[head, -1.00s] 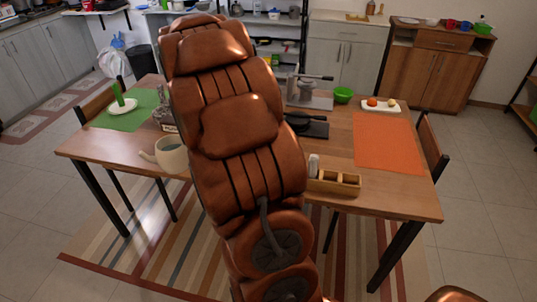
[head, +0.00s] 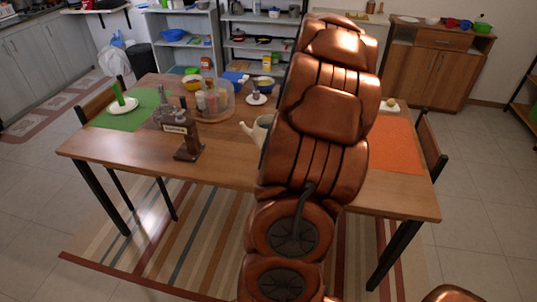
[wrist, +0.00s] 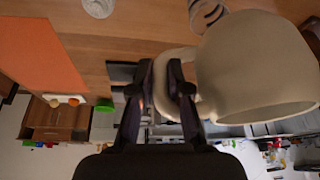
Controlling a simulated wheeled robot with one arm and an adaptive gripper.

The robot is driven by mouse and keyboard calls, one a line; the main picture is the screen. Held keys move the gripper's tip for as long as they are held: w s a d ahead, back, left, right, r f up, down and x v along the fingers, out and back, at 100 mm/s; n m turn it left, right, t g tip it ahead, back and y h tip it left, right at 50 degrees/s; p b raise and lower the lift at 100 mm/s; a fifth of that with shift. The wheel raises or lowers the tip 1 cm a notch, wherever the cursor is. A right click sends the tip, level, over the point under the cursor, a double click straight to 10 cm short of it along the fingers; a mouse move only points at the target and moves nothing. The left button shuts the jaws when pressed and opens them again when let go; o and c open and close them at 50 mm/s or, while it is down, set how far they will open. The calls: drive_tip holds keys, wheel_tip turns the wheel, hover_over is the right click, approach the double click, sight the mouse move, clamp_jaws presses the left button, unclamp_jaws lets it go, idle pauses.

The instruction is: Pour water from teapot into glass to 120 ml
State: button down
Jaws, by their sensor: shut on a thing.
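The cream teapot (head: 261,132) shows in the head view near the middle of the table, its spout to the left and the rest hidden behind my arm. In the wrist view the teapot (wrist: 258,65) fills the upper right, with its wide open rim toward the lower right. My gripper (wrist: 162,75) is shut on the teapot's handle. The head view hides my gripper. A clear round thing (wrist: 98,7) at the top edge of the wrist view may be the glass; I cannot tell. I cannot see the water level.
A dark bottle on a stand (head: 185,135) and a clear container with jars (head: 213,98) stand on the table (head: 115,145) left of the teapot. A green mat (head: 125,107) lies at the left, an orange mat (head: 393,147) at the right. The table's front left is clear.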

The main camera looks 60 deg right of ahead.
drive_tip(key=s+d+m+h, duration=0.1)
drive_tip(key=s+d+m, duration=0.2)
drive_tip(key=s, duration=1.3)
drive_tip(key=d, duration=0.3)
drive_tip(key=shift+s+d+f+g, duration=0.2)
drive_tip(key=shift+f+g, duration=0.1)
drive_tip(key=shift+g, duration=0.1)
drive_tip(key=shift+w+p, duration=0.1)
drive_tip(key=shift+p, duration=0.2)
drive_tip(key=shift+w+a+r+n+g+h, duration=0.15)
drive_tip(key=shift+w+a+r+g+h, duration=0.1)
drive_tip(key=shift+w+r+g, duration=0.45)
drive_tip(key=shift+w+a+r+n+g+h, duration=0.15)
drive_tip(key=shift+w+a+r+g, duration=0.1)
drive_tip(key=shift+w+r+g, duration=0.45)
drive_tip(key=shift+w+a+r+g, duration=0.15)
drive_tip(key=shift+w+r+g, duration=0.05)
drive_tip(key=shift+g, duration=0.3)
drive_tip(key=shift+w+a+r+g+h, duration=0.1)
drive_tip(key=shift+w+r+g+h, duration=0.25)
drive_tip(key=shift+w, duration=0.2)
drive_tip(key=shift+w+a, duration=0.1)
drive_tip(key=shift+w, duration=0.15)
drive_tip(key=shift+w+a+r+g, duration=0.1)
drive_tip(key=shift+w+r+g, duration=0.1)
drive_tip(key=shift+g, duration=0.15)
